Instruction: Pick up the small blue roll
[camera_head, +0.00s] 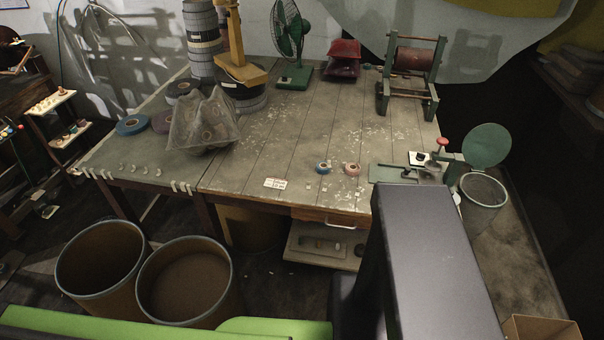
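The small blue roll (323,168) lies on the wooden worktable (290,130), a little back from its front edge. A small pink roll (352,169) lies close to its right. A larger blue roll (131,125) lies at the table's left side, beside a dark purple roll (163,121). My gripper is not in view. A large dark block-shaped part, which looks like my own body, rises at the lower right and hides part of the floor and the table's front right.
A clear bag (203,122) sits left. A green device (418,168) is at the front right. Two bins (185,281) stand on the floor. The table's middle is clear.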

